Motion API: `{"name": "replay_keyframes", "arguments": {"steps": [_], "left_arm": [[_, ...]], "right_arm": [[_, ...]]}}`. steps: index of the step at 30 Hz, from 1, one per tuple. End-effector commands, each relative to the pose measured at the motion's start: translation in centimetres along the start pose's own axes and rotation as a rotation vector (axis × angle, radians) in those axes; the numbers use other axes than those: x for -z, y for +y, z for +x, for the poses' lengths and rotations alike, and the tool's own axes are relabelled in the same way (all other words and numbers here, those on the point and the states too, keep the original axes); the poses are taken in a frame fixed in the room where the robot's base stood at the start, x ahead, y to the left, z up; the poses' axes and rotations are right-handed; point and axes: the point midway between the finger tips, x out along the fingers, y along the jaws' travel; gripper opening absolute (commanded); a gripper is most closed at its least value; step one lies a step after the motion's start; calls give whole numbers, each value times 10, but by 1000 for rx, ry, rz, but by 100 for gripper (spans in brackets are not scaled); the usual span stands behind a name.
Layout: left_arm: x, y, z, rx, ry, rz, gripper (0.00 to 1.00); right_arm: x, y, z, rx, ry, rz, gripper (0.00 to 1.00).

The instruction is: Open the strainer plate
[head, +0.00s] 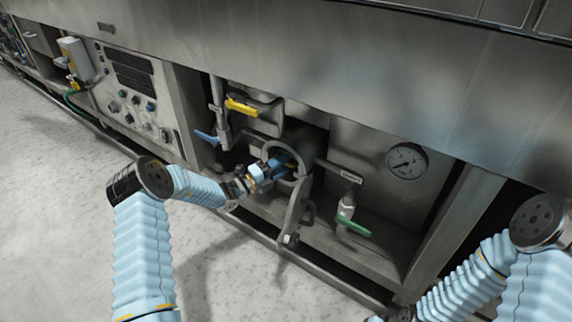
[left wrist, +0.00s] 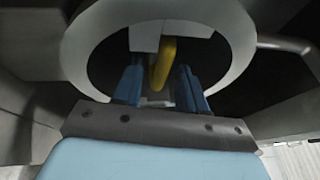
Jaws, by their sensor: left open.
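My left gripper (head: 284,164) reaches into a round grey ring opening low in the machine's front bay. In the left wrist view its two blue fingers (left wrist: 158,84) stand apart inside the pale ring (left wrist: 244,40). A yellow bar (left wrist: 163,64), perhaps a handle, shows between the fingers; I cannot tell whether they touch it. A grey plate-like part (head: 293,212) with a latch-like end hangs below the ring. I cannot tell surely which part is the strainer plate; my gripper hides much of the opening.
A yellow-handled valve (head: 241,107) and a blue lever (head: 206,137) sit above left of the ring. A green-handled valve (head: 353,227) and a gauge (head: 406,161) are to the right. A steel overhang (head: 330,70) runs above; the floor (head: 60,210) at left is clear.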

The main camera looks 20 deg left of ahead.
Motion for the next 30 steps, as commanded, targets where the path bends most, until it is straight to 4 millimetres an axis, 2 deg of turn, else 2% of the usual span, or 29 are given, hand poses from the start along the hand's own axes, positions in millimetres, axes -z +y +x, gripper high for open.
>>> {"name": "replay_keyframes", "arguments": {"steps": [4, 13, 21, 30], "left_arm": [[0, 0, 12, 0, 0, 1, 41], [0, 0, 15, -1, 0, 0, 41], [0, -1, 15, 1, 0, 1, 1], [0, -3, 14, 4, 0, 2, 0]], "right_arm": [[0, 0, 1, 0, 0, 0, 43], [0, 0, 1, 1, 0, 0, 43], [0, 0, 1, 0, 0, 0, 43], [0, 0, 0, 0, 0, 0, 43]]}}
